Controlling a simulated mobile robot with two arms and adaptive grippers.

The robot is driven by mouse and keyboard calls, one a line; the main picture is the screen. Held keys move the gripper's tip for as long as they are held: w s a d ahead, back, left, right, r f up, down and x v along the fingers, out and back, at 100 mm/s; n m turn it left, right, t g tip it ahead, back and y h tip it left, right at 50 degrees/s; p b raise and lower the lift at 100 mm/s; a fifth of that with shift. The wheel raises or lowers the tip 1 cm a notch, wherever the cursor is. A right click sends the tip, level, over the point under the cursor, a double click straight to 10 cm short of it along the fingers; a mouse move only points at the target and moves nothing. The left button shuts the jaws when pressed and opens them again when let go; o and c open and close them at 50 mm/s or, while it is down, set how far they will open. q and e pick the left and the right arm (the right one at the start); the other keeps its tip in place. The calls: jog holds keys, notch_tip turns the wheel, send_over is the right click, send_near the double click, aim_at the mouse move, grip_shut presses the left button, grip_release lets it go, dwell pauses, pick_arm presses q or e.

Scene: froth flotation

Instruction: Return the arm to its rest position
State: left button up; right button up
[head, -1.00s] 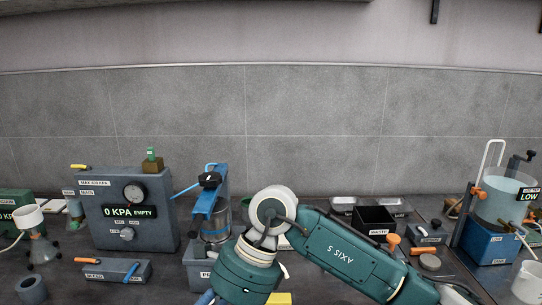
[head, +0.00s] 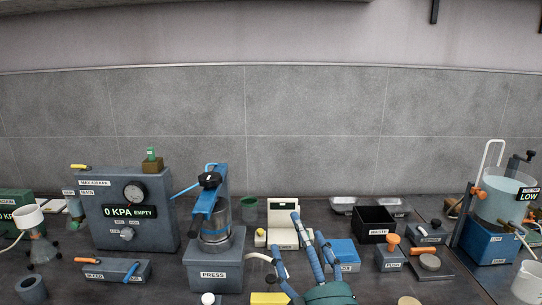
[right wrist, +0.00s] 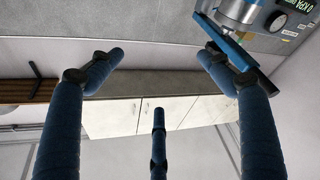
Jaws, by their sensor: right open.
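My right gripper (head: 300,240) reaches up from the bottom edge of the head view, its blue fingers spread and a green wrist part below them. It is open and holds nothing. It stands in front of the cream bench device (head: 284,224), partly covering it. In the right wrist view my right gripper (right wrist: 160,70) shows its fingers spread apart with nothing between them. My left gripper is in neither view.
The grey press (head: 214,263) stands left of the gripper. The vacuum box (head: 160,230) is farther left. A black waste bin (head: 374,220) and blue box (head: 343,254) are to the right. A yellow block (head: 268,298) lies at the front.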

jog(key=s+d+f+m+g+h, duration=0.2)
jog(key=s+d+f+g, duration=0.15)
jog(key=f, duration=0.45)
jog(key=s+d+f+m+g+h, duration=0.2)
jog(key=d+f+m, duration=0.15)
jog(key=f, duration=0.35)
jog(key=s+d+f+m+g+h, duration=0.1)
jog(key=s+d+f+g+h, duration=0.2)
jog(key=f, duration=0.5)
jog(key=s+d+f+m+g, duration=0.1)
jog(key=s+d+f+g, duration=0.2)
jog(key=s, duration=0.4)
jog(key=s+f+m+g+y, duration=0.1)
jog(key=s+f+g, duration=0.1)
jog(key=s+f, duration=0.45)
jog(key=s+d+f+m+g, duration=0.1)
jog(key=s+d+f+g, duration=0.15)
jog(key=s, duration=0.55)
jog(key=s+f+g, duration=0.1)
jog(key=s+f, duration=0.1)
jog(key=f, duration=1.3)
jog(key=s+f+g, duration=0.1)
jog(key=s+f, duration=0.1)
jog(key=f, duration=1.2)
jog(key=s+d+f+g, duration=0.1)
jog(key=s+d+f, duration=0.1)
jog(key=s+f, duration=1.2)
jog(key=shift+s+n, duration=0.35)
jog(key=shift+s, duration=0.65)
jog(key=shift+d+f, duration=0.1)
